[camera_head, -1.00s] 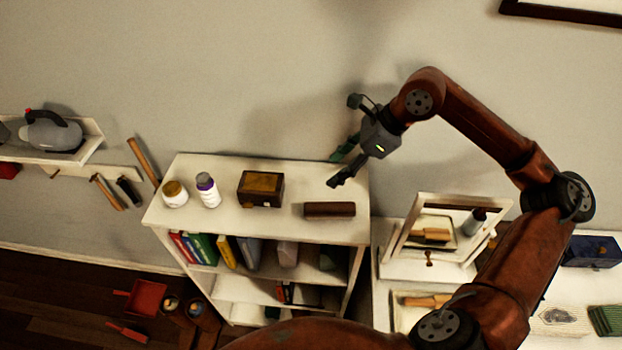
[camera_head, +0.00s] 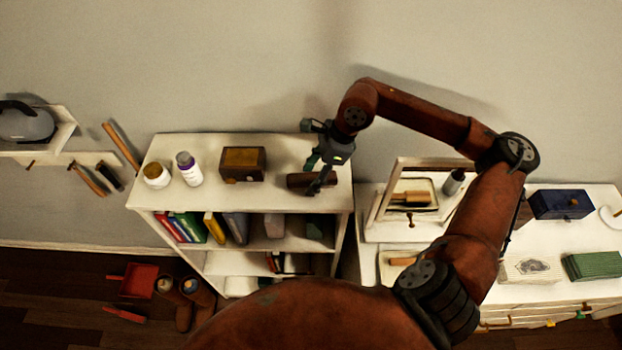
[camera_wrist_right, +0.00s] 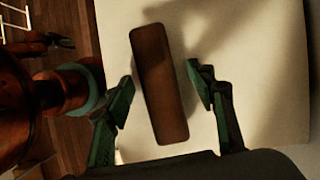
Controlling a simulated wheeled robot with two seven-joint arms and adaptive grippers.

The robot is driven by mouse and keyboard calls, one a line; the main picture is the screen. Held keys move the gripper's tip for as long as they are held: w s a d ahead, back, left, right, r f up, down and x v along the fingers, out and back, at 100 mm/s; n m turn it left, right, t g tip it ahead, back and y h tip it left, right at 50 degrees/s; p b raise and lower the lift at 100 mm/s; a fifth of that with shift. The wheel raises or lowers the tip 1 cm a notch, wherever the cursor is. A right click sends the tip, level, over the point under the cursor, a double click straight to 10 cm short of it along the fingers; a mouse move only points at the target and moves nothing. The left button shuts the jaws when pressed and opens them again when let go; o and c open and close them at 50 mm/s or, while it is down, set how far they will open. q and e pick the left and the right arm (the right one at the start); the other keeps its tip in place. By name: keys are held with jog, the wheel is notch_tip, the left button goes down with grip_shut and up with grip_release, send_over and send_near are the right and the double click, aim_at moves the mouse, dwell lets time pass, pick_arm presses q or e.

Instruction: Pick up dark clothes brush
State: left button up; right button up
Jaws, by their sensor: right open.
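The dark clothes brush (camera_head: 296,181), a long dark brown block, lies flat on the white top of the bookshelf (camera_head: 222,195), near its right end. My right gripper (camera_head: 316,178) is at the brush, pointing down, and covers part of it in the head view. In the right wrist view the brush (camera_wrist_right: 158,85) lies lengthwise between the spread green-padded fingers (camera_wrist_right: 162,90). The fingers are open, with a small gap to the brush on each side. I cannot tell how high the fingertips are above the shelf top. My left gripper is not in view.
On the shelf top to the left stand a brown box (camera_head: 242,164), a white bottle with a purple band (camera_head: 189,169) and a jar (camera_head: 156,175). A framed mirror stand (camera_head: 383,190) is to the right. The wall is close behind.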

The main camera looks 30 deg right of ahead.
aim_at(308, 178)
jog(key=c, duration=1.3)
jog(key=shift+r, duration=0.15)
jog(key=shift+r, duration=0.2)
jog(key=r, duration=0.3)
jog(key=shift+s+d+r+b, duration=0.1)
jog(key=shift+s+d+b, duration=0.05)
jog(key=shift+s+b, duration=0.15)
jog(key=shift+s+d+r+b, duration=0.4)
jog(key=shift+s+r+b, duration=0.5)
jog(key=shift+s+r, duration=1)
jog(key=shift+s+d+r+b, duration=0.45)
jog(key=shift+s+r+b, duration=0.55)
jog(key=shift+s, duration=1.5)
jog(key=shift+s+d+r+b, duration=0.4)
jog(key=shift+s+r+b, duration=0.35)
jog(key=shift+s+r, duration=1.2)
jog(key=shift+s+f, duration=0.25)
